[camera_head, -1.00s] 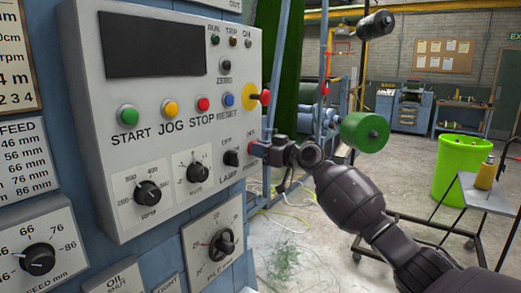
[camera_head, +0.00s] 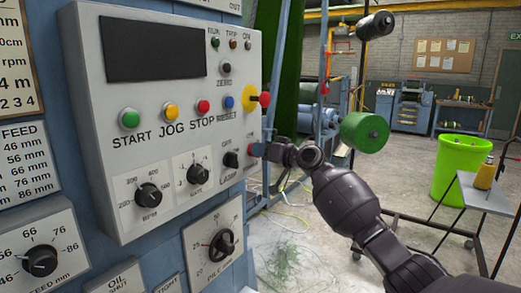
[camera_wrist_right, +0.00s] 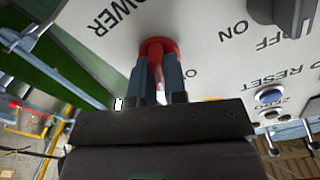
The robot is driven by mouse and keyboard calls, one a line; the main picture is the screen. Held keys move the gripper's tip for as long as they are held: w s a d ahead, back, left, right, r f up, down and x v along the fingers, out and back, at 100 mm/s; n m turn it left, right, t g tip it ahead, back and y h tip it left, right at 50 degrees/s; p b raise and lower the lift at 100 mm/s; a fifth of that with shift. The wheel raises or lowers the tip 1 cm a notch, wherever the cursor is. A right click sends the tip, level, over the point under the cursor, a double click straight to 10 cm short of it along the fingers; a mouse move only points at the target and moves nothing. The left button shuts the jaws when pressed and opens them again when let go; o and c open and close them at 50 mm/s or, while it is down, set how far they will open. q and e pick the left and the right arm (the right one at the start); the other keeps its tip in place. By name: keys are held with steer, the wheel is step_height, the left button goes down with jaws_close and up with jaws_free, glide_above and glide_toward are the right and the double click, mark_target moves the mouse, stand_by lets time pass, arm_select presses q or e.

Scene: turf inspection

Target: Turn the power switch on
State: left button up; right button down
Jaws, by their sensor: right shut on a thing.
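The power switch (camera_wrist_right: 158,50) is a red round part on the pale control panel (camera_wrist_right: 215,35), below the word POWER in the right wrist view. My right gripper (camera_wrist_right: 160,72) has its two blue fingers shut on the red lever of this switch. In the head view my right gripper (camera_head: 258,149) is at the lower right edge of the panel, right of the LAMP knob. There, the gripper hides most of the switch. Which way the lever points is hard to tell. My left gripper is not in view.
A yellow disc with a red knob (camera_head: 265,98) sticks out just above my right gripper. Black knobs, including the LAMP knob (camera_head: 231,158), and coloured buttons cover the panel. A green bin (camera_head: 460,170) and a small table (camera_head: 487,197) stand on the right.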

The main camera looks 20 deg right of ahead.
steer(key=m+p, duration=0.1)
steer(key=m, duration=0.2)
steer(key=shift+m, duration=0.4)
steer(key=m+p, duration=0.2)
steer(key=m, duration=0.1)
steer(key=shift+m, duration=0.3)
steer(key=m+p, duration=0.3)
steer(key=m, duration=0.1)
steer(key=shift+d+f, duration=0.1)
arm_select(q)
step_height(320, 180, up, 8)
steer(key=p, duration=0.1)
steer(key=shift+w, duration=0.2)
arm_select(e)
steer(key=shift+f+m, duration=0.1)
steer(key=shift+m, duration=0.7)
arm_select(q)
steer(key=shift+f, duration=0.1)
arm_select(e)
steer(key=c, duration=1.2)
jaws_free()
steer(key=shift+o, duration=0.2)
